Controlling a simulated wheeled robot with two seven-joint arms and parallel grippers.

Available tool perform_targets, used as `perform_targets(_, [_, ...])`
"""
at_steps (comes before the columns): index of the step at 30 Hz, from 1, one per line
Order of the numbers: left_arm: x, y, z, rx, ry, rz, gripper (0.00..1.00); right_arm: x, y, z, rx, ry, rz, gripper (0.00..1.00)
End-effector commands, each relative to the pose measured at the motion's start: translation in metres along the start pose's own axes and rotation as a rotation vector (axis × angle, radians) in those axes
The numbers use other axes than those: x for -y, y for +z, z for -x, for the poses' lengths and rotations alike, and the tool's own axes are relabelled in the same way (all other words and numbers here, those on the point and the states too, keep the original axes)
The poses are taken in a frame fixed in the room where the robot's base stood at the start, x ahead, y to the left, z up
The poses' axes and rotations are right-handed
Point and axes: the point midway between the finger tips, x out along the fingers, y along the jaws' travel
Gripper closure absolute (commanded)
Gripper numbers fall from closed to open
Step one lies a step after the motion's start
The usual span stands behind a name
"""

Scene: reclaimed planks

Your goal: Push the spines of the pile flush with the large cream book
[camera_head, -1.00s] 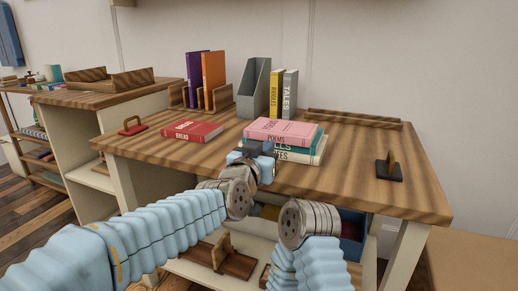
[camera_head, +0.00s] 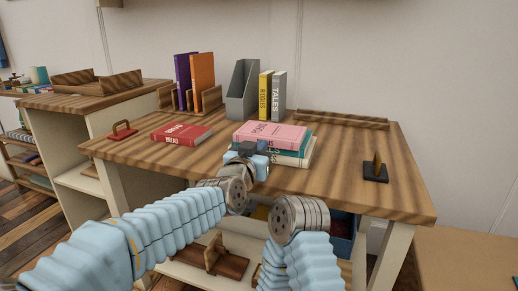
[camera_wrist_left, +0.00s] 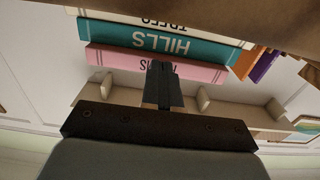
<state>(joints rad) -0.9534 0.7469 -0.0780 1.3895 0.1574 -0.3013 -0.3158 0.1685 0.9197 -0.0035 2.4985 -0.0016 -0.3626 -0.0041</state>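A pile of three books stands at the front of the wooden table. The pink book (camera_head: 272,134) is on top, the teal book (camera_head: 299,153) is in the middle, and the large cream book (camera_head: 311,157) is at the bottom. The wrist view is upside down and shows the spines of the pink book (camera_wrist_left: 120,60), teal book (camera_wrist_left: 120,36) and cream book (camera_wrist_left: 215,31). My left gripper (camera_head: 245,148) is before the spine side; its fingers (camera_wrist_left: 161,72) are together, overlapping the pink spine in view. I cannot tell whether they touch. My right gripper is hidden.
A red book (camera_head: 181,134) lies left of the pile. Behind stand a grey file holder (camera_head: 243,91), a yellow book (camera_head: 265,95) and a grey book (camera_head: 279,96). A dark-based wooden holder (camera_head: 376,171) is at the right.

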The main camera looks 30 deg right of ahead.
Motion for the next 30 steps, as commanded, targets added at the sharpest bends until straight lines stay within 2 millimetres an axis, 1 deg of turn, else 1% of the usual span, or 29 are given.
perform_targets(16, [0.000, 0.000, -0.014, 0.002, 0.000, 0.001, 1.00, 0.006, 0.001, 0.009, 0.004, -0.004, 0.004, 1.00])
perform_targets(18, [0.000, 0.001, -0.013, 0.001, 0.000, 0.001, 1.00, 0.005, 0.002, 0.007, 0.004, -0.004, 0.004, 1.00])
perform_targets(22, [0.000, 0.003, -0.007, -0.001, 0.000, 0.000, 1.00, 0.003, 0.002, -0.001, 0.004, -0.004, 0.004, 1.00])
perform_targets(30, [0.000, 0.003, 0.018, 0.000, 0.000, 0.000, 1.00, -0.004, 0.002, -0.018, 0.004, -0.004, 0.004, 1.00])
